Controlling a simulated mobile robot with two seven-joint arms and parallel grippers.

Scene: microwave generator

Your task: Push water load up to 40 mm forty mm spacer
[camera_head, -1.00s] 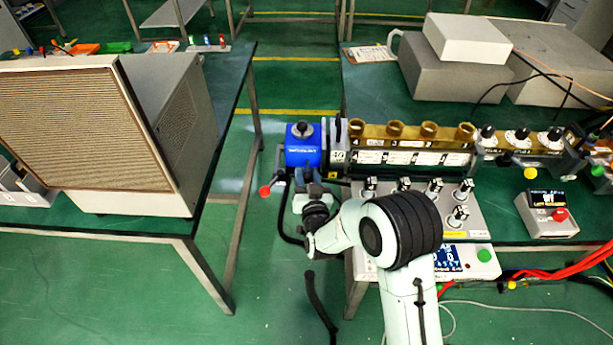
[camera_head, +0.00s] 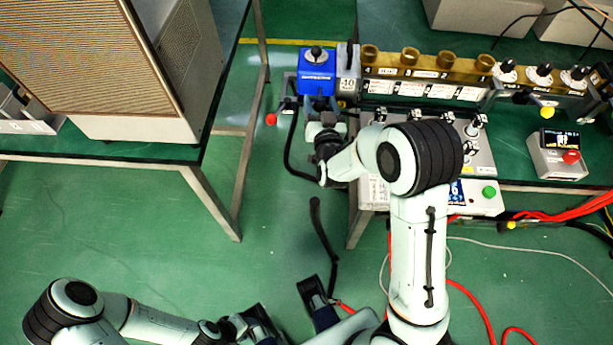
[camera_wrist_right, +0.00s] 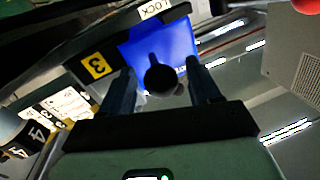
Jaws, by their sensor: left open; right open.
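The water load, a blue box (camera_head: 317,70) with a dark knob on top, sits at the left end of the waveguide line. The grey 40 mm spacer (camera_head: 348,82), marked "40", is just right of it; I cannot tell whether a thin gap is between them. My right gripper (camera_head: 321,106) is open at the near side of the blue box. The right wrist view shows the fingers (camera_wrist_right: 162,84) either side of a dark round knob, with the blue box (camera_wrist_right: 150,50) behind. My left gripper (camera_head: 288,310) is open and empty at the bottom, far from the line.
The brass waveguide section (camera_head: 428,66) with round ports continues right of the spacer. A red-tipped lever (camera_head: 271,119) sticks out left of the blue box. A panel with several toggle valves (camera_head: 480,155) stands in front. A large beige cabinet (camera_head: 150,70) stands on the left table.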

